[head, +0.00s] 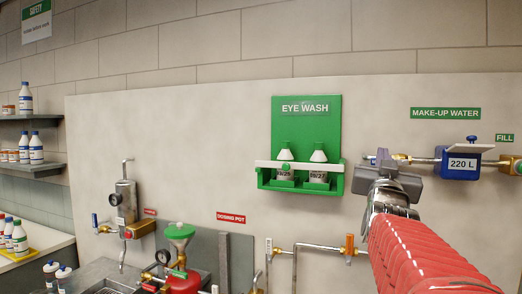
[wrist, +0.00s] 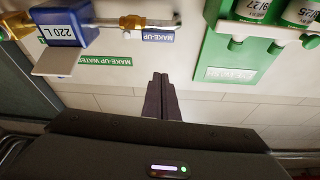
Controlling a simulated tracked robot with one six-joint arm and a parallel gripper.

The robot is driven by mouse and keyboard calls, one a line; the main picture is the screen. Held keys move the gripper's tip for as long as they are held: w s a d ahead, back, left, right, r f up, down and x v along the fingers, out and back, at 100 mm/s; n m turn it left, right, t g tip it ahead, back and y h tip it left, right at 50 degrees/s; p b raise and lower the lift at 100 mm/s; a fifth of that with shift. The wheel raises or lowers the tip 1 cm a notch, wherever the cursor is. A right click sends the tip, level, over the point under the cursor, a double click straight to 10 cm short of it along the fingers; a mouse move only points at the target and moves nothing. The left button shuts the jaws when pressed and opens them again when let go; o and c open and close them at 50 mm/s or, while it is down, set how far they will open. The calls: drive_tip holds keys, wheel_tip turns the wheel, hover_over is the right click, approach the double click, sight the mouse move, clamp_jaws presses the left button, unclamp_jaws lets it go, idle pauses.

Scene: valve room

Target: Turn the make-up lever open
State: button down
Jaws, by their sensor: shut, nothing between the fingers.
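The green MAKE-UP WATER sign (head: 445,114) marks a pipe run at the right of the head view. A blue box reading 220 L (head: 461,163) sits on it and also shows in the wrist view (wrist: 65,30). Left of the box is a brass valve body (head: 402,158), beside the MAKE-UP tag in the wrist view (wrist: 158,37). What looks like its blue lever (head: 383,156) lies along the pipe; its exact angle is unclear. My gripper (head: 363,179) is just below it in the head view, apart from the pipe in the wrist view (wrist: 160,77), shut and empty.
The green eye wash station (head: 307,112) with two bottles is close left of my gripper. A FILL tag (head: 504,138) and another fitting are at the right edge. The dosing pot (head: 182,270), pipes and bottle shelves are farther left. The wall above is clear.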

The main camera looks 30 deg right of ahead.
drive_tip(key=shift+v, duration=0.95)
drive_tip(key=w+a+f+n+y, duration=0.1)
drive_tip(key=w+a+f+y, duration=0.15)
drive_tip(key=f, duration=0.45)
drive_tip(key=w+a+f+y, duration=0.2)
drive_tip(key=w+f+y, duration=0.1)
drive_tip(key=f, duration=0.4)
drive_tip(key=w+a+f+n+g+y, duration=0.1)
drive_tip(key=a+f+n+y, duration=0.2)
drive_tip(key=a, duration=0.4)
drive_tip(key=w+a+f+y, duration=0.1)
drive_tip(key=a+f+y, duration=0.1)
drive_tip(key=a+f, duration=0.4)
drive_tip(key=s+a+f+n+g+y, duration=0.3)
drive_tip(key=s+a+f, duration=0.5)
drive_tip(key=a, duration=0.4)
drive_tip(key=s+a+f+n+g+y, duration=0.3)
drive_tip(key=s+a+f, duration=0.5)
drive_tip(key=a, duration=0.4)
drive_tip(key=shift+s+f+n+g, duration=0.35)
drive_tip(key=shift+n+g, duration=0.25)
drive_tip(key=shift+n, duration=0.2)
drive_tip(key=shift+y, duration=0.25)
